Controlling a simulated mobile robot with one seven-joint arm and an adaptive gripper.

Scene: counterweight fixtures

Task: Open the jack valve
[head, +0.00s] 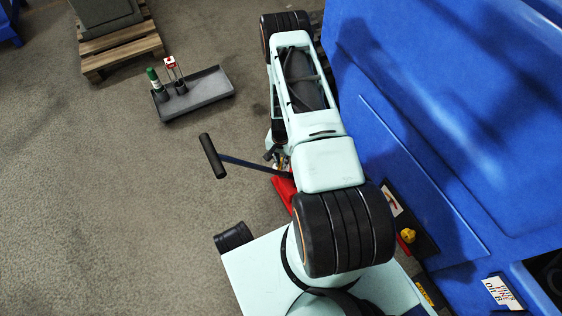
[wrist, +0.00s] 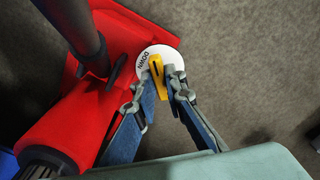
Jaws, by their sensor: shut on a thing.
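The red jack (wrist: 112,45) fills the left of the wrist view, and a small part of the red jack (head: 285,190) shows below my arm in the head view. A yellow valve knob (wrist: 157,70) stands on a round white disc (wrist: 145,58) marked "DOWN". My gripper (wrist: 163,86) has one finger on each side of the yellow knob and is shut on it. The fingers hide part of the disc. In the head view my arm hides most of the gripper and the valve.
The jack's dark pole (wrist: 78,28) rises beside the valve; its black grip (head: 212,157) reaches left over open floor. A grey tray (head: 205,92) holds a green-topped and a red-topped item. A large blue body (head: 450,110) stands close on the right. A pallet (head: 122,48) lies at upper left.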

